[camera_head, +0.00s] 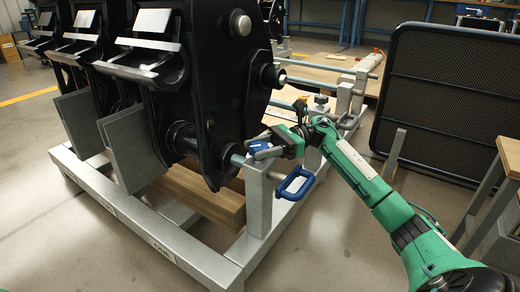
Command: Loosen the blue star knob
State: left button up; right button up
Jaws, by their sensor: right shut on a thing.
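The blue star knob (259,146) sits at the top of a grey metal post (260,205) on the front right of the rack, beside a large black coupler (222,85). My right gripper (264,151) reaches in from the right on a green arm and is shut on the knob. The fingers hide part of the knob. A blue loop handle (297,183) hangs just below and to the right of the gripper. My left gripper is not in view.
The grey rack frame (165,255) stands on the floor, with wooden beams (205,195) under the couplers. More black couplers stand at the left. A dark mesh panel (455,95) is behind my right arm. Open floor lies at the front right.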

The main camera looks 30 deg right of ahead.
jog(key=n+g, duration=0.2)
jog(key=g, duration=0.1)
jog(key=n+g, duration=0.1)
jog(key=g, duration=0.2)
jog(key=shift+w+n, duration=0.1)
jog(key=shift+n, duration=0.3)
jog(key=shift+n+g+h, duration=0.8)
jog(key=shift+n+g, duration=0.6)
jog(key=shift+g, duration=0.6)
jog(key=shift+f+g, duration=0.1)
jog(key=shift+g, duration=0.2)
jog(key=o, duration=1)
jog(key=shift+t, duration=0.4)
